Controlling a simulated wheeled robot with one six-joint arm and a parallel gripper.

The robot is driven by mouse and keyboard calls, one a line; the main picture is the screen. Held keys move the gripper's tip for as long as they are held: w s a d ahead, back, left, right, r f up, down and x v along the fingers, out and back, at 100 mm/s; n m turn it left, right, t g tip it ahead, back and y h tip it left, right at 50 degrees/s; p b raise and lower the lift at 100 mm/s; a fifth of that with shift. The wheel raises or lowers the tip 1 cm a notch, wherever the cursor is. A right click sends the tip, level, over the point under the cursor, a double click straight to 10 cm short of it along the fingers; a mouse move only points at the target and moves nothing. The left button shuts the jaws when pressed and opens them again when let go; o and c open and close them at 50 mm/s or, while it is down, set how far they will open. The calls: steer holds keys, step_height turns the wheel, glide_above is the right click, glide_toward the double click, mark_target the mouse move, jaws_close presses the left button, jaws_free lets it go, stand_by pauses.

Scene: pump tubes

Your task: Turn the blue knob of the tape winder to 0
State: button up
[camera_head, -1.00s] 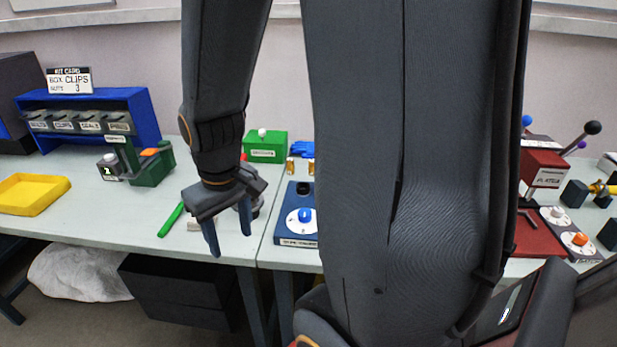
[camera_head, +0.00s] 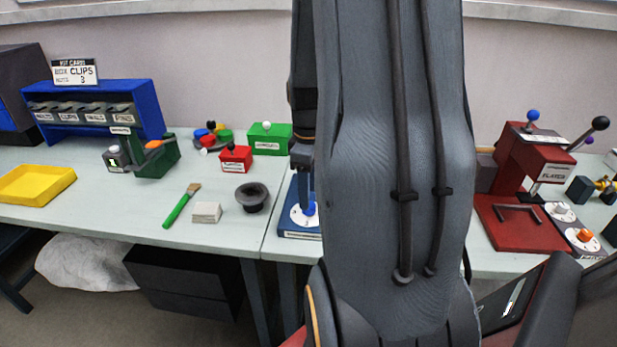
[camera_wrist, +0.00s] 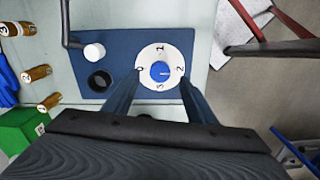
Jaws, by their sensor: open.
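The tape winder (camera_head: 296,236) is a dark blue base, largely hidden behind my arm in the head view. In the wrist view, its base (camera_wrist: 186,38) carries a white dial (camera_wrist: 147,55) marked 0, 1, 2 and 3. The blue knob (camera_wrist: 160,71) sits in the dial's middle. A pale mark on the knob seems to face right, towards 2; it is small. My gripper (camera_wrist: 160,76) is open, with its fingers on the left and right of the knob. I cannot tell whether they touch it. In the head view, one finger shows just above the knob (camera_head: 309,208).
The winder also has a black hole (camera_wrist: 99,81) and a white-ended crank (camera_wrist: 94,51). Brown bottles (camera_wrist: 36,73) and a green box (camera_wrist: 22,128) lie to the left. In the head view, a black cup (camera_head: 251,198) stands left of the winder and a red press (camera_head: 530,165) right.

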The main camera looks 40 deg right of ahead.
steer(key=shift+f, duration=1.75)
steer(key=shift+c, duration=0.4)
steer(key=c, duration=1.2)
steer(key=shift+o, duration=0.2)
steer(key=shift+p, duration=0.3)
steer(key=shift+s+r+n+p, duration=0.1)
steer(key=shift+r+n+p, duration=0.05)
steer(key=shift+n+p, duration=1)
steer(key=shift+n, duration=0.55)
steer(key=shift+a, duration=0.1)
